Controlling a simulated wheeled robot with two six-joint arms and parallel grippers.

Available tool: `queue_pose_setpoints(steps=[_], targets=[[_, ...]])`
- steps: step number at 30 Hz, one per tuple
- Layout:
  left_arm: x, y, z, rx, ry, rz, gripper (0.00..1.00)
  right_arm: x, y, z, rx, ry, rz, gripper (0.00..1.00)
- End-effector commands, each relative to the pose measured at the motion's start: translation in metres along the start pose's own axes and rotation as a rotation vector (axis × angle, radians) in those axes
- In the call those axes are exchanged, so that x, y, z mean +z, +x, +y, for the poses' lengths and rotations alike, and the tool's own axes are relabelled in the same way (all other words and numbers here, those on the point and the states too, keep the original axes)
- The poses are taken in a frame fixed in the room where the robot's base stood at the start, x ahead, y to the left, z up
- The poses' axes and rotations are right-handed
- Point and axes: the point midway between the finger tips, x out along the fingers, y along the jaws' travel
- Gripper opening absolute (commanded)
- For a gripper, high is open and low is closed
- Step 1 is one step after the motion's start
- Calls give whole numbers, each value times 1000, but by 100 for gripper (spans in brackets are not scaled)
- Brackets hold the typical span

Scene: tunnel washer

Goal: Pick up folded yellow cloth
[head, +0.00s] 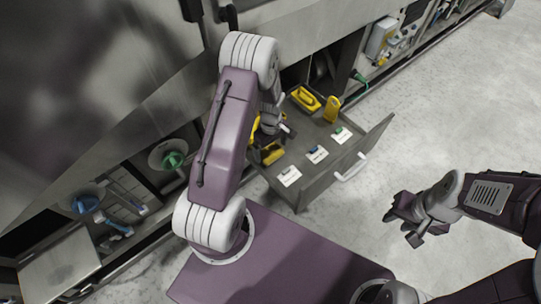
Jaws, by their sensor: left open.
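Several yellow things lie in the open drawer. A small yellow piece (272,154), possibly the folded yellow cloth, lies near the drawer's left side, just below my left gripper. Another yellow patch (255,128) is mostly hidden behind my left arm. My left gripper (284,133) is open over the drawer's left part, partly hidden by my own arm. I cannot tell whether it touches anything. My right gripper (408,224) is open and empty above the floor, right of the drawer.
The grey drawer (325,178) also holds a yellow handled item (305,98), an upright yellow item (332,108) and several white labelled cards (317,154). A handle (350,168) sits on its front. Machine panels stand behind. Blue fittings (86,204) are at left. The floor at right is clear.

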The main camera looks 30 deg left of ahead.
Motion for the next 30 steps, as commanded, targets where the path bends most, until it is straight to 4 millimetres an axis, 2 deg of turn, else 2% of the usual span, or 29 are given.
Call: queue_pose_setpoints(steps=[1,3,10,15,16,23,26,30], targets=[[0,16,0,-2,0,-1,100,1,10,0,0,0,0,34],[0,27,0,-2,0,-1,100,1,13,0,0,0,0,34],[-1,28,0,0,0,0,100,1,11,0,0,0,0,34],[0,28,0,0,0,0,53,1,11,0,0,0,0,34],[0,28,0,0,0,0,50,1,11,0,0,0,0,34],[-1,26,0,0,0,0,50,1,10,0,0,0,0,34],[-1,18,1,2,0,1,50,1,6,0,0,0,0,34],[-1,-7,1,3,0,2,50,0,-4,0,0,0,0,34]])
